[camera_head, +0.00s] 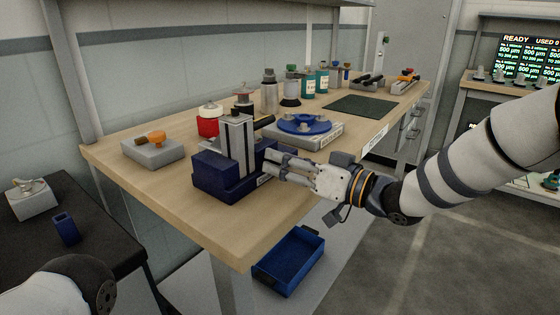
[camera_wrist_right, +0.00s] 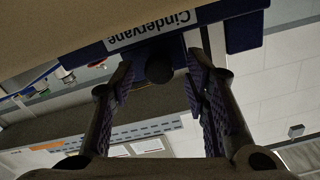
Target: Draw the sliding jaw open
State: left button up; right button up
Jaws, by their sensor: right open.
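A dark blue vise-like fixture (camera_head: 222,182) with upright grey jaw plates (camera_head: 237,147) stands at the near edge of the workbench. I cannot tell from here which plate slides or how wide the gap is. My right gripper (camera_head: 270,167) is at the fixture's right side, its fingers partly hiding that side. In the right wrist view, the open fingers (camera_wrist_right: 160,72) stand on either side of a round dark knob (camera_wrist_right: 160,68) on the fixture's blue face, under a label reading "Cindervane". I see no clear contact with the knob. My left gripper is out of view.
A red-and-white container (camera_head: 208,122) stands behind the fixture, and a grey block with an orange knob (camera_head: 154,150) to its left. A blue disc on a grey base (camera_head: 305,124) sits behind the gripper. A blue bin (camera_head: 290,262) lies below the bench.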

jog(key=shift+x, duration=0.85)
jog(key=shift+c, duration=0.2)
grip_shut()
